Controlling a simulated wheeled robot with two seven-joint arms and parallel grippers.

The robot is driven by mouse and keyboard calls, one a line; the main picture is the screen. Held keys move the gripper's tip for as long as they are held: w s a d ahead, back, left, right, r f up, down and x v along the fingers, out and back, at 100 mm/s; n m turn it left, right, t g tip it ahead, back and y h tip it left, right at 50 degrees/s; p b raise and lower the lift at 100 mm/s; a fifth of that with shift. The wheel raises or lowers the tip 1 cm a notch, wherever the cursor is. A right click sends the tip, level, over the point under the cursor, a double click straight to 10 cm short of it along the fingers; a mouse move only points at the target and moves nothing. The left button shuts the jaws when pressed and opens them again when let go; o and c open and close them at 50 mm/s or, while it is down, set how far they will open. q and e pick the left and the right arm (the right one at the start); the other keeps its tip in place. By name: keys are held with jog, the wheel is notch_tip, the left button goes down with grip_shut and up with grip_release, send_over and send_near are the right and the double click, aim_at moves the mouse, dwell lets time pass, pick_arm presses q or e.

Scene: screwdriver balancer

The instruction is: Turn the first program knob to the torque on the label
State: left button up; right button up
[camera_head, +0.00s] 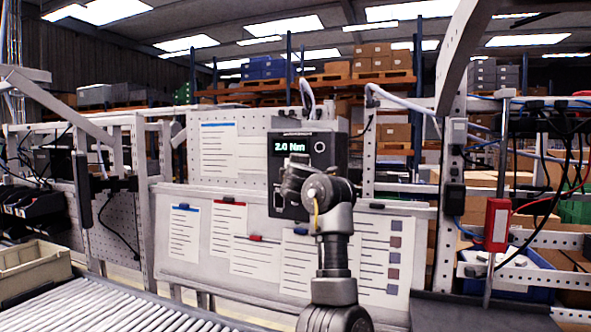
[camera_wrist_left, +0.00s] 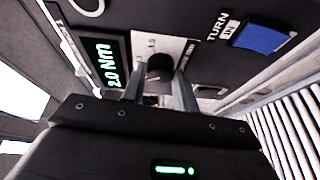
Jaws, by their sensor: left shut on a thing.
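The dark controller box (camera_head: 334,146) hangs on the panel in the middle of the head view. Its lit display (camera_head: 290,146) reads 2.0 Nm in green, and the display also shows in the left wrist view (camera_wrist_left: 108,62). My left gripper (camera_wrist_left: 160,76) is shut on a small black knob (camera_wrist_left: 159,66), with one finger on each side. A white label (camera_wrist_left: 150,47) with small marks lies around the knob; its print is too small to read. In the head view my left wrist covers the knob and the lower front of the box. My right gripper is not in view.
In the left wrist view a blue square (camera_wrist_left: 263,39) sits beside the printed word TURN on the box. Paper sheets (camera_head: 256,258) hang on the board below. A roller conveyor (camera_head: 105,308) runs at the lower left. A red device (camera_head: 497,225) hangs at the right.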

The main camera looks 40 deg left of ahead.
pick_arm(q)
jog(key=shift+r+n+g+h+p, duration=0.1)
jog(key=shift+n+g+h+p, duration=0.35)
jog(key=shift+n, duration=0.75)
jog(key=shift+r+n+g+h+p, duration=0.1)
jog(key=shift+n+h+p, duration=0.1)
jog(key=shift+n+h, duration=0.75)
jog(key=shift+a+n, duration=0.1)
jog(key=shift+n, duration=0.35)
jog(key=o, duration=1)
jog(key=shift+c, duration=0.2)
jog(key=b+v, duration=0.5)
jog(key=v, duration=0.5)
jog(key=shift+s+d+b, duration=0.3)
jog(key=shift+f, duration=0.1)
